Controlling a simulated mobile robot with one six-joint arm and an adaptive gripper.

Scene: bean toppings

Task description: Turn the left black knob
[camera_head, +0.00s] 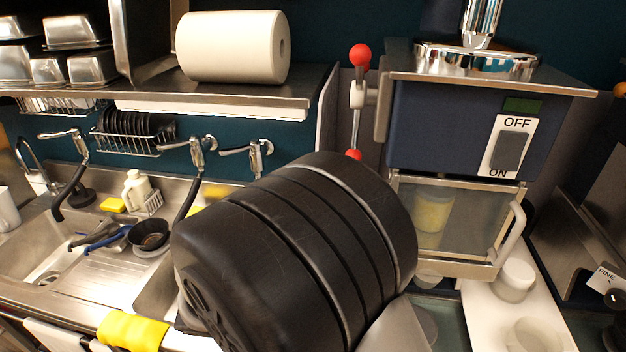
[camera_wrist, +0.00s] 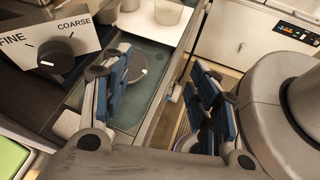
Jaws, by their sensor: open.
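A black knob (camera_wrist: 56,57) sits on a white panel lettered FINE and COARSE, at the left of the wrist view. A pale mark shows on the knob's left side. In the head view, a black knob (camera_head: 616,299) on a panel lettered FINE is partly cut off at the right edge. My gripper (camera_wrist: 158,75) is open and empty, its blue-padded fingers spread wide. The knob lies left of both fingers, apart from them. My gripper is not visible in the head view, where my own dark arm fills the lower middle.
A blue machine (camera_head: 450,130) with an OFF/ON switch and a clear-fronted door (camera_head: 450,215) stands right of my arm. White containers (camera_head: 514,280) sit on a pale board below it. A sink (camera_head: 45,235) and a paper roll (camera_head: 225,47) are at left.

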